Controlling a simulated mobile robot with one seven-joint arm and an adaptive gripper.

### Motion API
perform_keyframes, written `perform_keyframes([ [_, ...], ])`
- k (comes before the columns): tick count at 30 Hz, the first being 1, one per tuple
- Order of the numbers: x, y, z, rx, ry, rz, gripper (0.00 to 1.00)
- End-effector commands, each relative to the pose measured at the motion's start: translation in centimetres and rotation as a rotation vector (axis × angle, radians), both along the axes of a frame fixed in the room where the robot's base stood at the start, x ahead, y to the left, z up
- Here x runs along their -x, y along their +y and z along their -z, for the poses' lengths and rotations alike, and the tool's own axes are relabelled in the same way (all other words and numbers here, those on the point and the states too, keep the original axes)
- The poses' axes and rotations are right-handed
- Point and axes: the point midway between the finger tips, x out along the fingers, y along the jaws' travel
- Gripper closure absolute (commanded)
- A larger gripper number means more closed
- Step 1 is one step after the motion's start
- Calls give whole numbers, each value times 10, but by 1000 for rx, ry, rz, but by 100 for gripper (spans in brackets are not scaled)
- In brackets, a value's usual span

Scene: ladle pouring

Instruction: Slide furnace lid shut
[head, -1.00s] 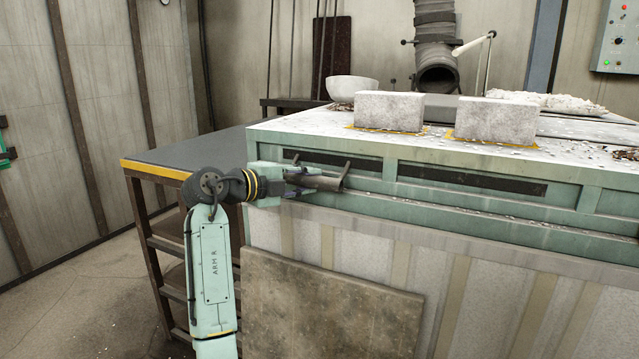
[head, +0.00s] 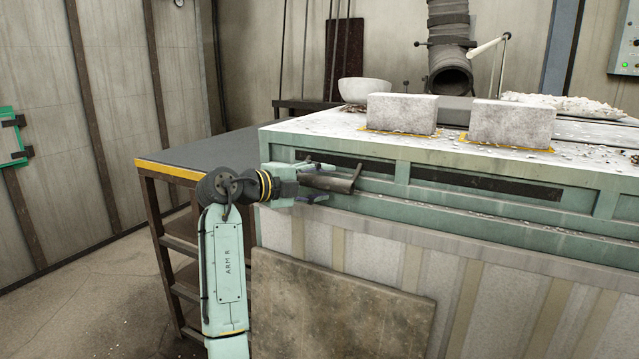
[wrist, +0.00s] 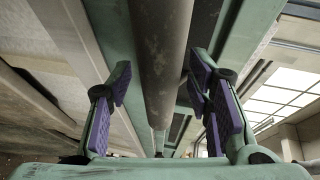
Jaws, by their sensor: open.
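The furnace (head: 400,228) has a pale green upper band with long dark slots and a pale top. A thick dark bar handle (head: 332,183) on two posts stands out from the left end of that band. The handle also fills the middle of the wrist view (wrist: 163,60). My gripper (head: 312,183) is at the handle's left part. In the wrist view my gripper (wrist: 160,82) has its purple-padded fingers spread on both sides of the bar, with gaps. I cannot tell where the lid's edge lies or how far open it is.
Two pale blocks (head: 402,114) (head: 512,123) stand on yellow-marked spots on the furnace top. A white bowl (head: 363,91) is behind them. A dark side table (head: 205,152) with a yellow edge stands left of the furnace. A stone slab (head: 340,305) leans against the front.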

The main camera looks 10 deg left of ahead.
Motion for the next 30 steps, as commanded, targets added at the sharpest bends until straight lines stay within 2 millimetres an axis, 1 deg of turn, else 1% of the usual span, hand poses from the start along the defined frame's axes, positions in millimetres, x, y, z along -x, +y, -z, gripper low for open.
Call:
perform_keyframes([
  [5,12,12,-3,1,-3,-3,54],
  [15,66,54,-16,0,-2,-2,54],
  [18,78,64,-19,-1,-1,-2,54],
  [24,91,73,-21,0,0,1,54],
  [30,92,74,-22,0,0,1,54],
])
